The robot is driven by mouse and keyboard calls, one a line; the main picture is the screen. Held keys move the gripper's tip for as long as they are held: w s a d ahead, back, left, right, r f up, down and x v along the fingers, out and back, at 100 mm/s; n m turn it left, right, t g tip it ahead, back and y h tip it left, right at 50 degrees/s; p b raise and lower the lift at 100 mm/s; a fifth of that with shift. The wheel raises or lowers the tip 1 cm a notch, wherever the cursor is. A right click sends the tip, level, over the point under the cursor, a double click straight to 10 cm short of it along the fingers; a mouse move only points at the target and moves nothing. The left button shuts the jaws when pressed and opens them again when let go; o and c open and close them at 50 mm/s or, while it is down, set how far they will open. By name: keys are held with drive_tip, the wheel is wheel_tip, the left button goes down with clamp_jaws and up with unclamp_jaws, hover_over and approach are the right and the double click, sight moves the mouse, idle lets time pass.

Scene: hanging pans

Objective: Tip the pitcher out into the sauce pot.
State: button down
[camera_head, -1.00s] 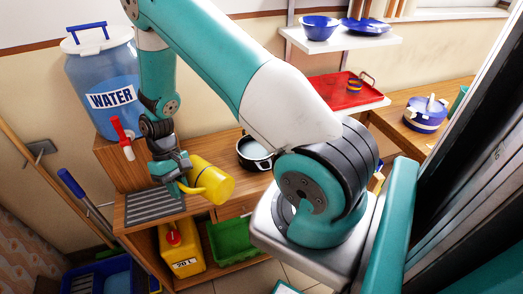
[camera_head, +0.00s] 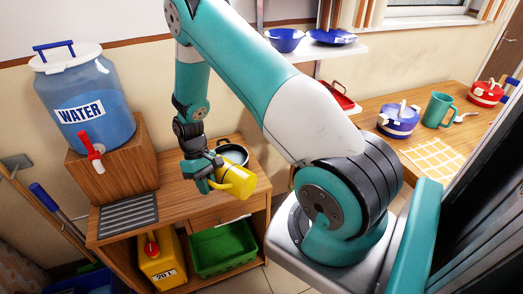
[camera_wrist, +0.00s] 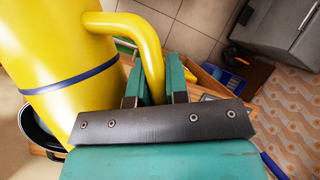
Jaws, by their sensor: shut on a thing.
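The yellow pitcher (camera_head: 236,181) is tilted in the head view, held by its handle. My gripper (camera_head: 207,184) is shut on that handle. The wrist view shows the yellow body with a blue band (camera_wrist: 68,82) and the handle between my teal fingers (camera_wrist: 155,92). The dark sauce pot (camera_head: 233,153) stands on the wooden counter just behind the pitcher, and the pitcher partly hides it. Part of the pot's dark rim also shows in the wrist view (camera_wrist: 35,130). I cannot tell whether anything is pouring.
A water dispenser (camera_head: 85,100) stands on a wooden box at the left, with a drain grate (camera_head: 128,214) in front. Below are a yellow canister (camera_head: 160,257) and a green crate (camera_head: 222,248). A table at right holds a blue pot (camera_head: 399,120) and a green mug (camera_head: 438,109).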

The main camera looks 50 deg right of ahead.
drive_tip(key=s+d+n+t+y, duration=0.1)
drive_tip(key=s+d+n+t, duration=0.1)
drive_tip(key=d+t, duration=0.3)
drive_tip(key=s+d+n+t+y, duration=0.1)
drive_tip(key=d+n+t, duration=0.3)
drive_tip(key=d, duration=1)
drive_tip(key=shift+s+d+f+t+y, duration=0.25)
drive_tip(key=shift+s+f+t+y, duration=0.15)
drive_tip(key=shift+s+t, duration=0.35)
drive_tip(key=shift+w, duration=0.1)
